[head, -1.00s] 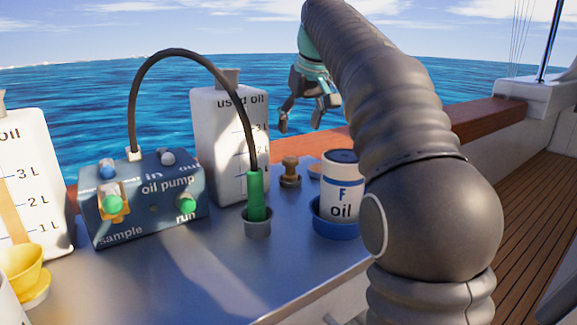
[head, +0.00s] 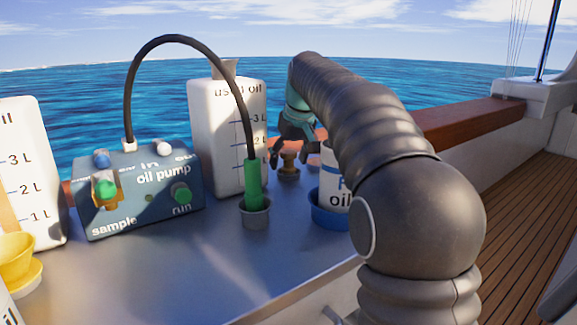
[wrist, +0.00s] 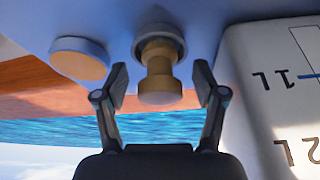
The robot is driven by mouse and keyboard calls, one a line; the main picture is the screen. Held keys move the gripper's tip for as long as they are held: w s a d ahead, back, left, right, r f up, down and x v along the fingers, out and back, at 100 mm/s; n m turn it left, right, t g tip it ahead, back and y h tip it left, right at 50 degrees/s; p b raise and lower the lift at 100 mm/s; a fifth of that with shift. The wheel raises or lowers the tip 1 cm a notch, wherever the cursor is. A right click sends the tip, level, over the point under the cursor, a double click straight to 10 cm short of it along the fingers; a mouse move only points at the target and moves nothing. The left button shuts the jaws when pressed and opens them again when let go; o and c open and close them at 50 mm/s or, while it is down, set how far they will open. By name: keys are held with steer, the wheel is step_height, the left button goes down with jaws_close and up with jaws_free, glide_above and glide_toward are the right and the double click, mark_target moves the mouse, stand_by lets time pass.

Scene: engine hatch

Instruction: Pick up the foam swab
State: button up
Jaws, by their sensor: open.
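A stubby tan piece with a rounded knob, which looks like the foam swab (head: 289,165), stands in a small dark holder between the used oil bottle and the oil filter. In the wrist view the tan piece (wrist: 158,70) sits in a round grey holder (wrist: 160,40). My gripper (head: 292,150) is over it in the head view, partly hidden by my arm. In the wrist view my gripper (wrist: 161,75) is open, with one finger on each side of the tan piece and visible gaps between.
The used oil bottle (wrist: 270,80) stands close to the right finger in the wrist view. The oil pump (head: 150,195), green-handled hose (head: 253,185) and blue cup (head: 328,212) are nearby.

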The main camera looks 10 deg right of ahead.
mark_target(289, 151)
steer(key=shift+w+f, duration=0.1)
steer(key=shift+f, duration=0.25)
steer(key=shift+c, duration=0.2)
steer(key=c, duration=1.2)
steer(key=shift+r, duration=0.15)
step_height(289, 151, up, 10)
steer(key=p, duration=0.3)
